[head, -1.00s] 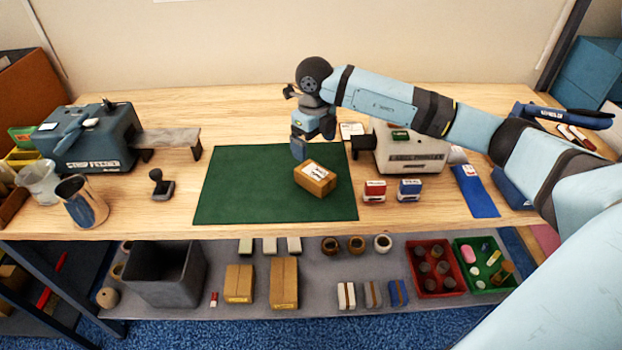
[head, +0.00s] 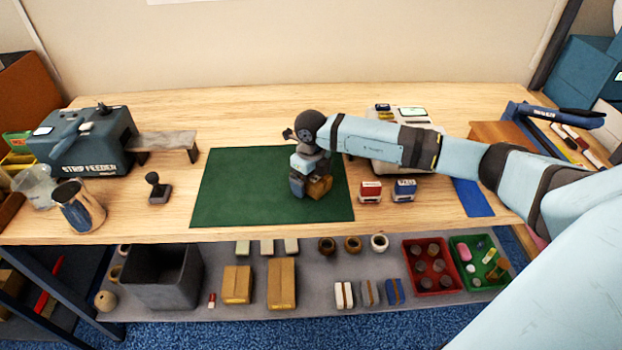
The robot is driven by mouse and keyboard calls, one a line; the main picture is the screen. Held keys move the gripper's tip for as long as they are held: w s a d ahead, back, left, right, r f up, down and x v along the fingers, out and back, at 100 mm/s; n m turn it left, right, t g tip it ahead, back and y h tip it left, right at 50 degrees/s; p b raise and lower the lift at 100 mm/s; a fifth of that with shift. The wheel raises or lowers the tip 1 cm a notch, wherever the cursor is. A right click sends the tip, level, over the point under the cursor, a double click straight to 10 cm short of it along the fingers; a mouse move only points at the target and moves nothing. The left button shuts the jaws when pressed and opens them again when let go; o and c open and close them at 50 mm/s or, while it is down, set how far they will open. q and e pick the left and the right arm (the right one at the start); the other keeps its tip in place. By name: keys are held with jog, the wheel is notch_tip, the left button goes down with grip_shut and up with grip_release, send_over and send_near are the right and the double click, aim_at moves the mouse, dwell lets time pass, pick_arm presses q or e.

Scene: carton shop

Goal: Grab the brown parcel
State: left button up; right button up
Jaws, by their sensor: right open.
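The brown parcel (head: 319,187) sits on the green mat (head: 235,195), near its right side. My right gripper (head: 302,191) points down at the parcel and hides its left part and most of its top. The gripper is open, with its fingers low beside the parcel; I cannot tell whether they touch it. My left gripper is not in view.
A strip feeder (head: 85,145) and a metal jug (head: 78,205) stand at the left. A hand stamp (head: 157,187) is left of the mat. Red (head: 370,191) and blue (head: 404,190) stamp boxes stand close to its right. The mat's left half is clear.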

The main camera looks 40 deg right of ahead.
jog(key=c, duration=1.1)
jog(key=shift+r, duration=0.2)
